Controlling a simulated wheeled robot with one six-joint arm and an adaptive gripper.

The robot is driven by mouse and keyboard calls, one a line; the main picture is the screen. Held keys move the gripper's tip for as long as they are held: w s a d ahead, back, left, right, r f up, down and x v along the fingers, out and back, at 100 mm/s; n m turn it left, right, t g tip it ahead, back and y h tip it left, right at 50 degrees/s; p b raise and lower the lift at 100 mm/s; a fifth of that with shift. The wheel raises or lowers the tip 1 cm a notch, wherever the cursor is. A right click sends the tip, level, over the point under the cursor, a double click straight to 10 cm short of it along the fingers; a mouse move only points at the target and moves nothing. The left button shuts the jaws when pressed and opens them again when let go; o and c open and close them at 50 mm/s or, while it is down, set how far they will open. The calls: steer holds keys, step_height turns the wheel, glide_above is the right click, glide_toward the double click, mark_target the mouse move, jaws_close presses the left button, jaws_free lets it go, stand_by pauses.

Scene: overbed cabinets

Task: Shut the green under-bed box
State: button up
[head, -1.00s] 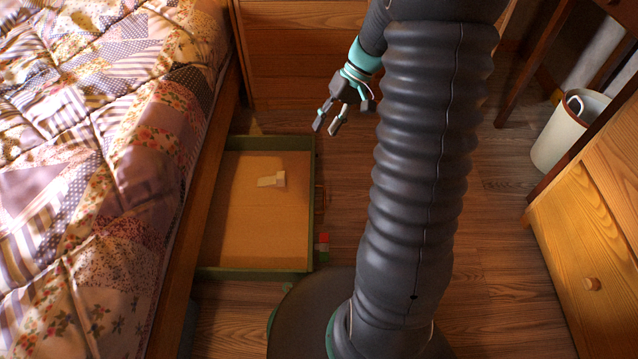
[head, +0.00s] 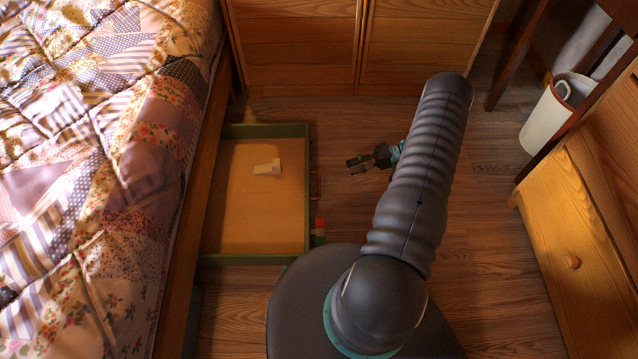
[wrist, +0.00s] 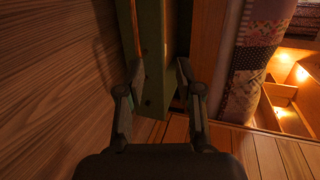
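The green under-bed box (head: 307,150) stands pulled out to the right from under the bed in the head view, its tan inside showing. A wooden handle (head: 316,185) is on its right-hand front. My gripper (head: 350,165) is low to the right of that front, fingers pointing left, with a gap of floor between. In the wrist view my gripper (wrist: 156,82) has its two fingers apart with nothing held. The box's dark green front (wrist: 152,60) shows ahead, between and beyond the fingers.
A pale object (head: 267,168) lies in the box. A small red and green object (head: 319,228) is by its front near my base. The bed (head: 90,180) is on the left, a wooden cabinet (head: 295,50) behind, a chest (head: 575,220) and white bin (head: 555,115) right.

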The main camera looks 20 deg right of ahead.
mark_target(319, 185)
step_height(319, 185, down, 6)
steer(key=s+t, duration=0.2)
steer(key=shift+m+y, duration=0.3)
steer(key=shift+m, duration=0.2)
steer(key=p+x, duration=0.2)
steer(key=x, duration=1.1)
steer(key=shift+s+a+r, duration=0.1)
steer(key=shift+a, duration=0.15)
jaws_close()
